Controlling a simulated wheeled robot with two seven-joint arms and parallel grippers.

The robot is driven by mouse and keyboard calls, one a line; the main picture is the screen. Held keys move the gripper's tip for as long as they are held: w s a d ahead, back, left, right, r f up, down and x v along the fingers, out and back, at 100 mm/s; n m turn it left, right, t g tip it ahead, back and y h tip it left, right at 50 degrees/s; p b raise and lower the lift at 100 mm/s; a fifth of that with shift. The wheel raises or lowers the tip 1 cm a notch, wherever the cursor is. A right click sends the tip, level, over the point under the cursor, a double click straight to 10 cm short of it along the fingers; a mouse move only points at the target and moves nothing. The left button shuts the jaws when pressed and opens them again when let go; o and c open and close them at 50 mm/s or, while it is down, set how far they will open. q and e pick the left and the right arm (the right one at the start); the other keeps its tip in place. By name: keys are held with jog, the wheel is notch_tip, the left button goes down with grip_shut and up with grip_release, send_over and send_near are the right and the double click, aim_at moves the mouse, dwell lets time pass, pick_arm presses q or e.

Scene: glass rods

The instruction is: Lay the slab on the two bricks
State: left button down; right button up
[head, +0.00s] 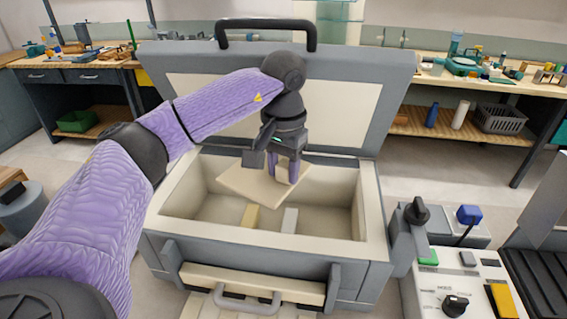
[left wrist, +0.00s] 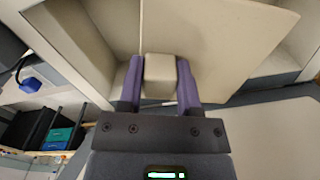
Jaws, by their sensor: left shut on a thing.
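The pale beige slab (head: 250,186) hangs tilted inside the open case, near the top of its box. My left gripper (head: 284,172) is shut on the slab's block-shaped grip; the left wrist view shows this grip (left wrist: 159,78) between both purple fingers, with the slab (left wrist: 215,40) beyond. The bricks cannot be made out in the wrist view. My right gripper is not in view.
The grey case (head: 170,222) has raised walls around the slab, and its lid (head: 350,112) stands open behind my left arm. A control panel (head: 460,285) with knobs stands at the right. Cluttered workbenches line the back.

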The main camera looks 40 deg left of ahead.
aim_at(284, 195)
pick_arm(q)
jog(key=shift+s+d+f+b, duration=0.1)
jog(key=shift+f+b, duration=1.95)
jog(key=shift+f, duration=1.05)
notch_tip(284, 195, down, 4)
jog(key=b, duration=0.3)
jog(key=shift+r, duration=0.15)
notch_tip(284, 195, down, 2)
jog(key=shift+f+b, duration=0.1)
jog(key=shift+b, duration=0.95)
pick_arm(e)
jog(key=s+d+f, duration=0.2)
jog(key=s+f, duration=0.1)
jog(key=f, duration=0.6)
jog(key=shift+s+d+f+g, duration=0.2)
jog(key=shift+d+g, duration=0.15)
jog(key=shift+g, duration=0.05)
pick_arm(q)
jog(key=shift+f, duration=0.15)
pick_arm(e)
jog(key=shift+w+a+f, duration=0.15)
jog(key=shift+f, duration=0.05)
